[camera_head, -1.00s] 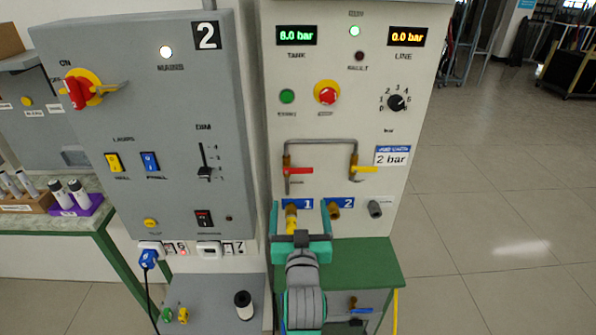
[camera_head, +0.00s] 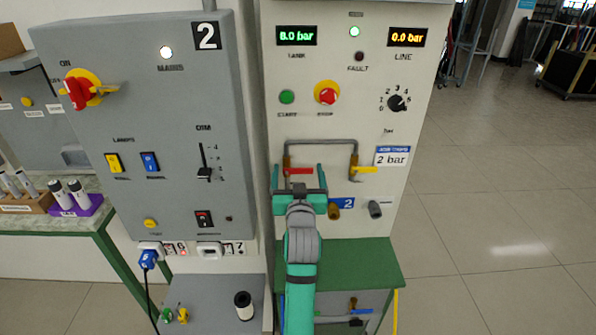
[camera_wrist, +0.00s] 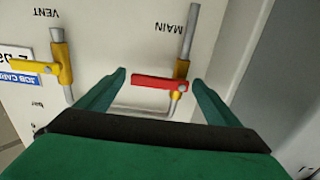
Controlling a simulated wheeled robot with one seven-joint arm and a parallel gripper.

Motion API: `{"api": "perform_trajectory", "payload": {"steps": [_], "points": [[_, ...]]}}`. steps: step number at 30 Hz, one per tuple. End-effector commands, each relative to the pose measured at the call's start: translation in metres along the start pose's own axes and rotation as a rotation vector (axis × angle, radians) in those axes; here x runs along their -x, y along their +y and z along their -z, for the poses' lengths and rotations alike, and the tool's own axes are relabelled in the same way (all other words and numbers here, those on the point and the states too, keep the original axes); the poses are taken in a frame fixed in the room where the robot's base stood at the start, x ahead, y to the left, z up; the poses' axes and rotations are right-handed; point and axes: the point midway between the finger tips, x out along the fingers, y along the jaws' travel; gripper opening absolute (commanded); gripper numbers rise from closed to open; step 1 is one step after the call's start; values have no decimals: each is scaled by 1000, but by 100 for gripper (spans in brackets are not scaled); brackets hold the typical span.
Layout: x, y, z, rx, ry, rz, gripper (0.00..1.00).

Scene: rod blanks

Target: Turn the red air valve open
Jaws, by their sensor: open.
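The red valve handle (camera_head: 299,171) sits on the left leg of the grey pipe loop on the pale panel and lies horizontal, across the pipe. In the wrist view the red handle (camera_wrist: 158,83) shows between my fingers, on a brass valve body by the word MAIN. My gripper (camera_head: 299,173) is open, its two fingers on either side of the handle. In the wrist view my gripper (camera_wrist: 160,82) shows no finger clearly touching the handle. The LINE display (camera_head: 407,37) reads 0.0 bar and the TANK display (camera_head: 296,36) reads 8.0 bar.
A yellow handle (camera_head: 365,170) on the right leg, by the word VENT, is also horizontal. A job card (camera_head: 392,156) reading 2 bar is beside it. A brass outlet (camera_head: 334,211) and a grey fitting (camera_head: 375,209) project below. A green shelf (camera_head: 365,264) juts out lower down.

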Motion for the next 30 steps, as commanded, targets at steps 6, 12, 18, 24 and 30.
{"api": "perform_trajectory", "payload": {"steps": [6, 12, 18, 24, 30], "points": [[-10, 0, 0, 0, -1, 0, 86], [-10, 0, 0, 0, -1, 0, 86], [-9, 0, 0, 0, -1, 0, 43], [-9, -2, 0, 3, -1, 2, 27], [-10, -19, 1, 40, 0, 24, 27]]}}
